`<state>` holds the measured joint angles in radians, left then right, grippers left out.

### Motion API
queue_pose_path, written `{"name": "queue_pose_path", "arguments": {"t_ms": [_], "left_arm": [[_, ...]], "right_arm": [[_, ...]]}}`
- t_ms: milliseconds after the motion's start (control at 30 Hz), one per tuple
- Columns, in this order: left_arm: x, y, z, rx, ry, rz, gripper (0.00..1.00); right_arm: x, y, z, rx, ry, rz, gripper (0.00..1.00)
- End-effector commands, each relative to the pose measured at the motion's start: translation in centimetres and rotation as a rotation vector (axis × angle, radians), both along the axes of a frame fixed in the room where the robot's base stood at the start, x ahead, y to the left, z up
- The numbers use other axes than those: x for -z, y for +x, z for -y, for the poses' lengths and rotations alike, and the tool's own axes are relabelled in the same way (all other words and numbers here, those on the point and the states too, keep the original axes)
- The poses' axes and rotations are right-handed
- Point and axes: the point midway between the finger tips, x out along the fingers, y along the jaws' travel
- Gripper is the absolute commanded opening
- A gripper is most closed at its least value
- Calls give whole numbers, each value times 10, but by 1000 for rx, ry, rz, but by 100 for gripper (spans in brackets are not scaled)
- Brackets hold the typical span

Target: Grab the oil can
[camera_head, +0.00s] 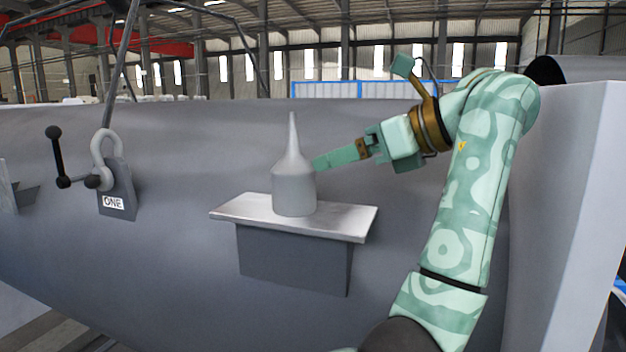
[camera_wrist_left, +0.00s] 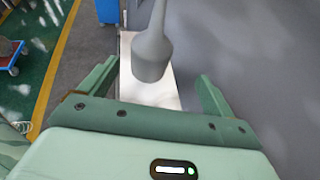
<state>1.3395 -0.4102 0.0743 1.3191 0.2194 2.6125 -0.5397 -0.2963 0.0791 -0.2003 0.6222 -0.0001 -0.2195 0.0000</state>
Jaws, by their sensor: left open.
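The oil can (camera_head: 294,188) is grey with a round body and a long thin spout. It stands upright on a small light ledge (camera_head: 345,222) fixed to the curved grey shell. My left gripper (camera_head: 318,162) reaches in from the right in the head view, its fingertips at the can's right side near the shoulder. In the left wrist view the gripper (camera_wrist_left: 157,76) has its fingers wide apart, with the oil can (camera_wrist_left: 152,55) showing in the gap between them. Gaps show on both sides of the can there. My right gripper is not in view.
The curved grey shell (camera_head: 160,265) rises behind the ledge. A shackle (camera_head: 105,150) on a plate marked ONE and a black-knobbed handle (camera_head: 58,155) are at the left. A flat grey flange (camera_head: 565,200) stands at the right. The air left of the can is clear.

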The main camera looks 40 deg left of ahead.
Motion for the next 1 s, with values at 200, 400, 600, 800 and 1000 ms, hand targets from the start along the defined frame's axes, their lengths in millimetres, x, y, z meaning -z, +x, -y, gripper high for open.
{"name": "queue_pose_path", "arguments": {"t_ms": [200,400,600,800,1000], "left_arm": [[12,-3,-32,-2,-4,-1,89],[23,-5,-58,0,-2,1,89],[29,-9,-80,-3,-2,-1,89],[41,-12,-106,-1,-1,0,89],[44,-12,-109,-1,1,2,89]], "right_arm": [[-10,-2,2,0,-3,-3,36],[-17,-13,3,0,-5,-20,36],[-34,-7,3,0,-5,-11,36],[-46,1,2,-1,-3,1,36],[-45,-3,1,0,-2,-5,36]]}}
